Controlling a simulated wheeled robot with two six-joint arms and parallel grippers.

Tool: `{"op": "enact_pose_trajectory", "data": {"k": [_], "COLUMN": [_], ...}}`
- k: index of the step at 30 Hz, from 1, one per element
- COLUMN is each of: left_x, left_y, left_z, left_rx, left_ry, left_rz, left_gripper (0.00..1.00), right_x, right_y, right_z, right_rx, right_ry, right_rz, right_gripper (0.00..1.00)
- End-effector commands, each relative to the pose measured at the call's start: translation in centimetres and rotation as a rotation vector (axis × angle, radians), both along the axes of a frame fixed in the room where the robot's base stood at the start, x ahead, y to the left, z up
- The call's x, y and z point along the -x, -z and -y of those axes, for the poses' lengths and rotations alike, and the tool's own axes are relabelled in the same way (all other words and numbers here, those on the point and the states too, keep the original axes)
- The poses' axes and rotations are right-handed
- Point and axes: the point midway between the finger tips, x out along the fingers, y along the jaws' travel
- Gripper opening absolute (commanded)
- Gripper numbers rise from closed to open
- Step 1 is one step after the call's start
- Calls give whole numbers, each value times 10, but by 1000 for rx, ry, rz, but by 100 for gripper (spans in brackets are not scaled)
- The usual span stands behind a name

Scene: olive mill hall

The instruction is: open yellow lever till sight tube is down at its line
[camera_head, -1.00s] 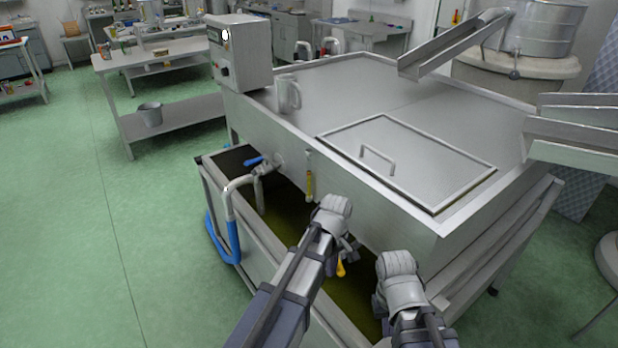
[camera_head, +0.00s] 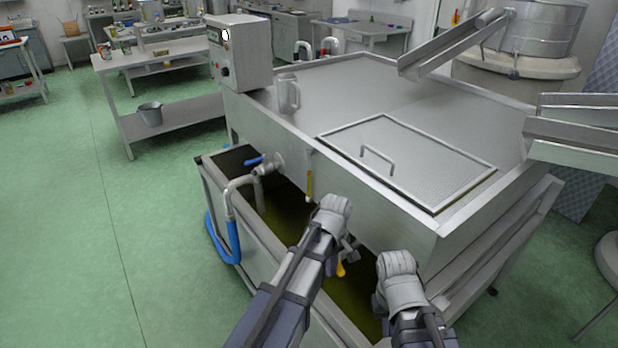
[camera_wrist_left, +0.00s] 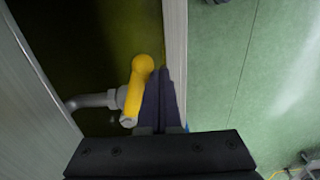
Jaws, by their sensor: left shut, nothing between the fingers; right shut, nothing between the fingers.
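The yellow lever (camera_head: 341,268) sits low on the tank's front, mostly hidden behind my left gripper (camera_head: 350,249). In the left wrist view the yellow lever (camera_wrist_left: 140,85) joins a grey pipe fitting. My left gripper's dark fingers (camera_wrist_left: 163,100) are shut and empty, right beside the lever; I cannot tell whether they touch it. The sight tube (camera_head: 309,182) stands upright on the tank front, with yellow liquid in its lower part. Its line is too small to make out. My right gripper (camera_head: 396,268) is right of the left one, its fingers mostly hidden.
The steel tank (camera_head: 330,85) has a hatch with a handle (camera_head: 377,155) and a metal jug (camera_head: 288,93) on top. A blue-handled valve (camera_head: 262,161) is left of the sight tube. An open trough (camera_head: 215,185) lies below. Green floor at left is clear.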

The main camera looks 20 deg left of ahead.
Motion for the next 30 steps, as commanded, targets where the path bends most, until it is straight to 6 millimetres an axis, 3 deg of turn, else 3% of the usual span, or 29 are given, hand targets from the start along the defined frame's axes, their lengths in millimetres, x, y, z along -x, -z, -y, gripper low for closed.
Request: {"op": "enact_pose_trajectory", "data": {"k": [14, 21, 30], "left_x": [-6, -24, -26], "left_y": [0, 0, -2], "left_z": [17, 37, 40], "left_rx": [1, 2, 7], "left_ry": [1, 2, 2], "left_rz": [-1, 1, 4], "left_gripper": [0, 0, 0], "right_x": [0, 0, 0], "right_y": [0, 0, -2], "right_z": [0, 0, 0], "right_rx": [0, 0, 0], "right_ry": [0, 0, 0], "right_rz": [0, 0, 0], "right_gripper": [0, 0, 0]}}
